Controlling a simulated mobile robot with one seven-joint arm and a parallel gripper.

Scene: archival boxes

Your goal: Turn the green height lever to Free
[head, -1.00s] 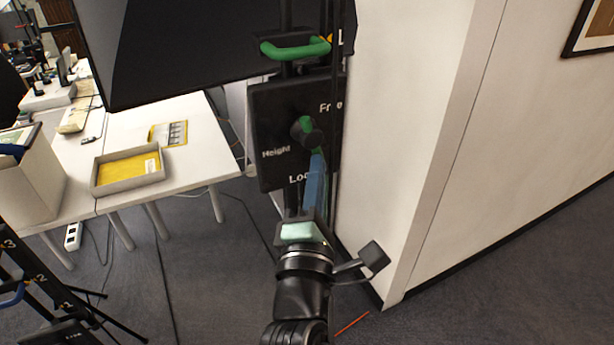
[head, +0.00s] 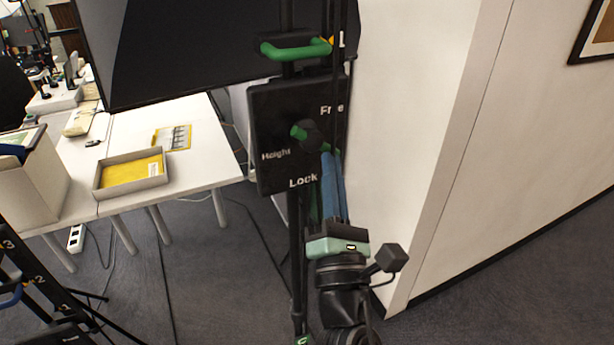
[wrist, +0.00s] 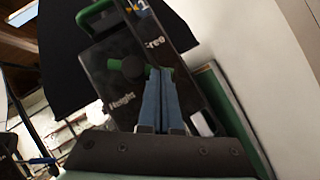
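The green height lever (head: 299,132) is on a black panel (head: 268,125) marked Height, Free and Lock. Its dark hub is mid-panel. One green end points left and slightly up; the other points right and slightly down, between the Lock and Free marks. My gripper (head: 331,156) reaches up from below, its blue fingers at the lever's right end. In the wrist view, my gripper's fingers (wrist: 160,72) are close together with a thin gap and appear shut on that end, partly hiding it. The lever's left end (wrist: 113,64) and hub show there uncovered.
A white wall (head: 420,120) stands close on the right. A white table (head: 205,150) with a yellow-lined tray (head: 105,187) is at left.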

